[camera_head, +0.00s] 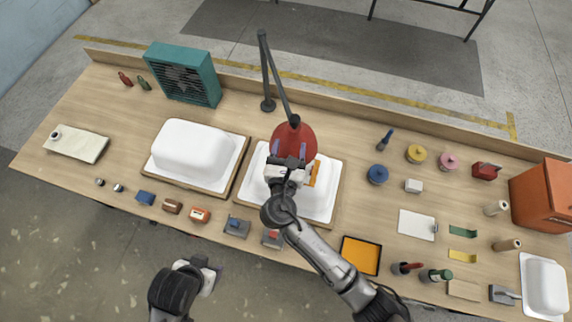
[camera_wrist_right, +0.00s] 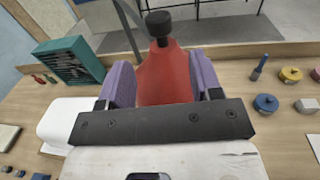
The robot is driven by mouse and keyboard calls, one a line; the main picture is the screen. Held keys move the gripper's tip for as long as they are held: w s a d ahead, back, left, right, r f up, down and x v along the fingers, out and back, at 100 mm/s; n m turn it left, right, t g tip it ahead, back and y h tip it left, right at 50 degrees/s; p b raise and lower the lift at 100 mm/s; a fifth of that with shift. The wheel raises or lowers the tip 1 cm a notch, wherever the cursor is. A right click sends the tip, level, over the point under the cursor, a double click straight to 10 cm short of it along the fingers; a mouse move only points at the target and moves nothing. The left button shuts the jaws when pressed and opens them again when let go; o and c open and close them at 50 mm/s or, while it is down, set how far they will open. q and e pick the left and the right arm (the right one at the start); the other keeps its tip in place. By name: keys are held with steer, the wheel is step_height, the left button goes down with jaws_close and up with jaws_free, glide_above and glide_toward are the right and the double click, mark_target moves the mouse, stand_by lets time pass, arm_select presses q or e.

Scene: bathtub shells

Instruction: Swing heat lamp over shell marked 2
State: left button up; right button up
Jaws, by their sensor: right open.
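The heat lamp has a red shade (camera_head: 298,136) on a thin grey jointed arm (camera_head: 267,75) at the back of the bench. The shade hangs over the back part of the middle white shell (camera_head: 322,203). A second white shell (camera_head: 192,148) lies to the left. I cannot read a number on either shell. My right gripper (camera_head: 289,150) is open, its purple fingers at the shade. In the right wrist view the red shade (camera_wrist_right: 165,78) shows between the fingers (camera_wrist_right: 162,82); I cannot tell if they touch it. My left gripper (camera_head: 212,276) is low in front of the bench, its jaws unclear.
A teal fan heater (camera_head: 183,74) stands at the back left. Several small tools and tins, such as a blue tin (camera_head: 378,174), lie to the right. An orange box (camera_head: 542,196) stands at the far right. An orange tray (camera_head: 361,255) lies near my right arm.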

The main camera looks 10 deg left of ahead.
steer(key=shift+s+a+b, duration=0.1)
steer(key=shift+s+b, duration=0.2)
steer(key=shift+s, duration=2.35)
